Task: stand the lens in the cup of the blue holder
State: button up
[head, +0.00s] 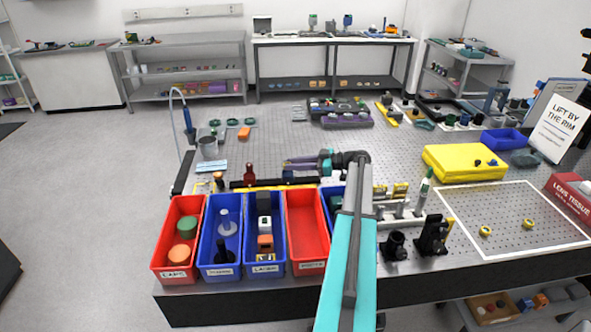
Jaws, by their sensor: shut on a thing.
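My gripper (300,163) is at the far end of my teal arm, over the middle of the perforated table, with its fingers pointing left. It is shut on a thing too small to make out. I cannot pick out the lens with certainty. Two small yellow-rimmed round pieces (485,230) lie apart inside the white outlined area at the right. I cannot identify the blue holder or its cup for sure. A small blue upright piece (495,98) stands at the table's far right. My arm hides part of the front of the table.
Red and blue bins (160,245) line the front left edge, some holding parts. Black mounts (433,236) stand right of my arm. A yellow case (465,163), a blue tray (503,140) and a sign (562,118) are at the right. The outlined area (510,205) is mostly clear.

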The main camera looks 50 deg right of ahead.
notch_tip(320, 180, down, 2)
jog(key=shift+f+p, duration=0.1)
jog(key=shift+p, duration=0.35)
jog(key=shift+f, duration=0.2)
jog(key=shift+f, duration=0.2)
jog(key=o, duration=0.7)
jog(key=shift+o, duration=0.2)
jog(key=shift+r, duration=0.2)
jog(key=b+v, duration=0.5)
jog(key=v, duration=0.7)
jog(key=shift+f+b, duration=0.1)
jog(key=shift+b, duration=0.2)
